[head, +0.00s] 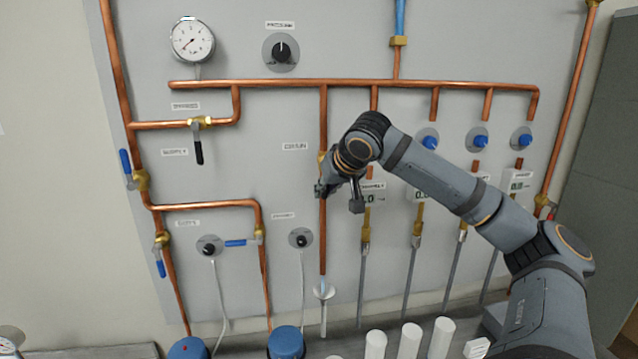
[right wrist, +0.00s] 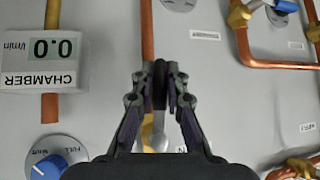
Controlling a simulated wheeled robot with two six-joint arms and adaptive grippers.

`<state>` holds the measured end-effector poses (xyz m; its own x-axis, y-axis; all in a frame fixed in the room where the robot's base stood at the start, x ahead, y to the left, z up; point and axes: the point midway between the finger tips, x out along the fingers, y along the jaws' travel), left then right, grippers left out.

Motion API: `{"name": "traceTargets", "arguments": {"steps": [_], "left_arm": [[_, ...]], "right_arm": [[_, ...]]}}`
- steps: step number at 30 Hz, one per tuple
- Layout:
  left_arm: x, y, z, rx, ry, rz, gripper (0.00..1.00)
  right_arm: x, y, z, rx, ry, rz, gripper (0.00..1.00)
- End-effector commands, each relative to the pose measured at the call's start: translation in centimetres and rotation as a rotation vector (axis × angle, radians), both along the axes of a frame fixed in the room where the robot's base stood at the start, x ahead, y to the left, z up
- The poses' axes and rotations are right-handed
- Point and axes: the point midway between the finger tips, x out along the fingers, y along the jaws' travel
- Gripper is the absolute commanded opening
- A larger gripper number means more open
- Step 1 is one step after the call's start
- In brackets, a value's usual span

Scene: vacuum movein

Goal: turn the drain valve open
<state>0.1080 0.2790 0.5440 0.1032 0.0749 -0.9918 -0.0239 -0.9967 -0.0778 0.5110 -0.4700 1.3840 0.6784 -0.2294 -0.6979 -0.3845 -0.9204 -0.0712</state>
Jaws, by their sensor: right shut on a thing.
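In the head view my right gripper (head: 326,189) is at this pipe, just below the valve body, and covers most of the handle. In the right wrist view the gripper (right wrist: 160,75) is shut on the dark valve handle (right wrist: 160,88). The handle looks roughly in line with the pipe there. Part of the brass valve body (right wrist: 147,132) shows behind the fingers. My left gripper is not in view.
Flow meters, including the chamber display (right wrist: 40,62), and blue knobs (head: 429,139) stand right of the valve. A lever valve (head: 198,145), pressure gauge (head: 192,41) and black dial (head: 281,52) are at left and above. White cylinders (head: 409,341) stand below.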

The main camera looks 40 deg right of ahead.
Motion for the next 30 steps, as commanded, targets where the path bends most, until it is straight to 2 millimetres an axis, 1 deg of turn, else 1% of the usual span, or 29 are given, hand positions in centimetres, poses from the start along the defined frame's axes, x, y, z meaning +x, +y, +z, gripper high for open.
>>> {"name": "traceTargets", "arguments": {"steps": [1, 6, 22, 23, 24, 28, 30], "left_arm": [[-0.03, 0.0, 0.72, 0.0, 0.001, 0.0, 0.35], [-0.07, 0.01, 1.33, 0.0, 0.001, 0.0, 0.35], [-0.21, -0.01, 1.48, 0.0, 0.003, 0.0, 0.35], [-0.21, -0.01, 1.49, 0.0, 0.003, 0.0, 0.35], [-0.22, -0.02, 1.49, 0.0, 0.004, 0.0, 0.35], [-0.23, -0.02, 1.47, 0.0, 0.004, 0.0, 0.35], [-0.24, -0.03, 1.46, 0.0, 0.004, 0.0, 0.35]], "right_arm": [[0.01, -0.21, 0.7, -0.02, 0.001, -0.002, 0.0], [-0.19, -0.51, 0.57, -0.061, 0.027, -0.003, 0.0], [-0.25, -0.67, 0.47, -0.08, 0.036, -0.005, 0.0], [-0.25, -0.68, 0.47, -0.08, 0.036, -0.005, 0.14], [-0.25, -0.66, 0.46, -0.08, 0.036, -0.005, 0.19], [-0.28, -0.59, 0.33, -0.078, 0.039, -0.004, 0.36], [-0.29, -0.57, 0.27, -0.076, 0.041, -0.003, 0.36]]}}
